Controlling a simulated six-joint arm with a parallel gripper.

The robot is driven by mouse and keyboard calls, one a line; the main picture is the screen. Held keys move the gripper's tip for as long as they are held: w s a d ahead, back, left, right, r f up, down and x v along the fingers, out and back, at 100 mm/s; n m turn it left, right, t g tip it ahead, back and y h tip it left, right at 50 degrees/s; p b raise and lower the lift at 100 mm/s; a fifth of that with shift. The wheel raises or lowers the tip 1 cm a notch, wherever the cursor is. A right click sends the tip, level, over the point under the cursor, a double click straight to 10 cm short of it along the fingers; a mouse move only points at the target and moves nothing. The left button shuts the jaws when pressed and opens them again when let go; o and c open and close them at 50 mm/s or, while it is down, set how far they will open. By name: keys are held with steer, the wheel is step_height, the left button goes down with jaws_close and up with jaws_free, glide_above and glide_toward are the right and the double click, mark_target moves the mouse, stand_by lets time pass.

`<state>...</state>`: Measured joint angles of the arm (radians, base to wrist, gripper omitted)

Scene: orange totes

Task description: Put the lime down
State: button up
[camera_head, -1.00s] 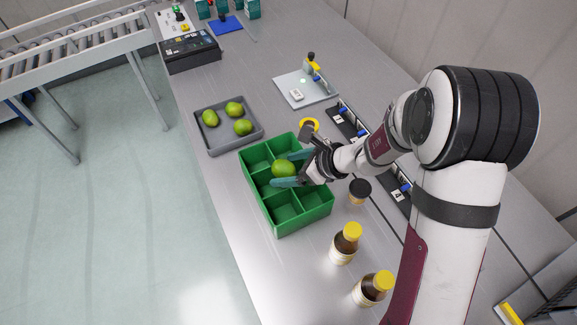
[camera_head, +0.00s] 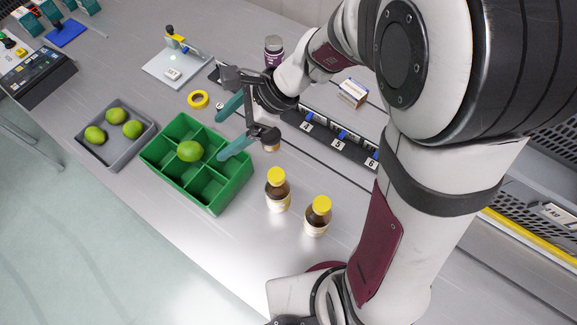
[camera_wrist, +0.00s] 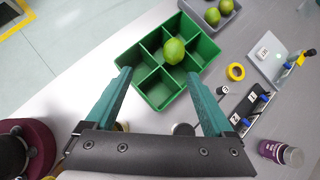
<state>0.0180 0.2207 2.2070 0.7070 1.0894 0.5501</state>
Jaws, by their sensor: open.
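The lime (camera_head: 190,151) is green and rests in the green divided box (camera_head: 214,203), around the middle of its compartments. In the wrist view the lime (camera_wrist: 174,50) sits at the box's dividers, ahead of and between my fingers; I cannot tell exactly which compartment holds it. My gripper (camera_head: 226,128) is open and empty, with its teal fingers apart. It is above and to the right of the box, clear of the lime. The wrist view shows both fingertips of my gripper (camera_wrist: 158,78) spread wide with nothing between them.
A grey tray (camera_head: 148,137) with several limes stands left of the box. Two yellow-capped bottles (camera_head: 277,190) (camera_head: 317,216) stand to its right. A yellow tape ring (camera_head: 198,99), a numbered rack (camera_head: 340,148) and a pale board (camera_head: 175,70) lie behind.

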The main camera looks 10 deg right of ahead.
steer(key=s+d+r+n+h, duration=0.1)
steer(key=s+d+n+h, duration=0.2)
steer(key=s, duration=0.6)
steer(key=s+d+r+n+g+h, duration=0.1)
steer(key=s+d+r+n+h, duration=0.1)
steer(key=s+d+n, duration=0.6)
steer(key=shift+s+n+h, duration=0.7)
steer(key=shift+s+h, duration=0.2)
steer(key=shift+s, duration=0.1)
